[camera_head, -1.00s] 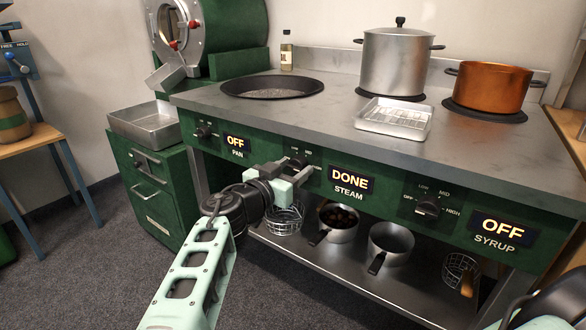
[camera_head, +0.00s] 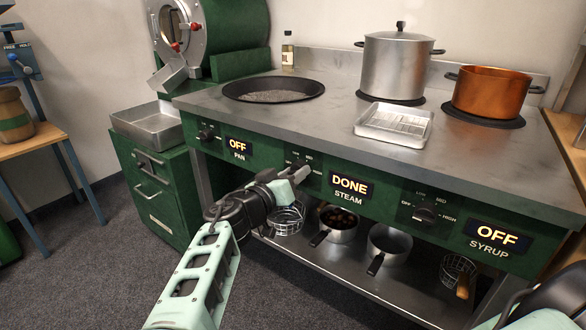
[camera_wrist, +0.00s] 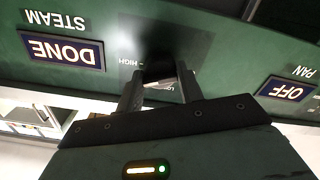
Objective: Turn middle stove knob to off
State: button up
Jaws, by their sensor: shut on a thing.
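In the wrist view the knob (camera_wrist: 158,68) shows as a dark shape between the fingertips of my gripper (camera_wrist: 158,88), upside down and in shadow. The jaws are shut on it from the front. Its pointer direction cannot be made out. The STEAM display (camera_head: 351,186) reads DONE; it also shows in the wrist view (camera_wrist: 62,51).
The left knob (camera_head: 207,135) belongs to PAN and the right knob (camera_head: 424,214) to SYRUP; both displays read OFF. A steel pot (camera_head: 397,70), a copper pot (camera_head: 488,95) and a tray (camera_head: 393,125) stand on the stove top. Pans and baskets sit on the shelf below.

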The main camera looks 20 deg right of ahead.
jog(key=shift+n+p, duration=9.2)
jog(key=shift+n, duration=6.3)
jog(key=o, duration=1)
jog(key=shift+s+a, duration=0.1)
jog(key=shift+a, duration=0.05)
jog(key=b+v, duration=0.2)
jog(key=v, duration=1.5)
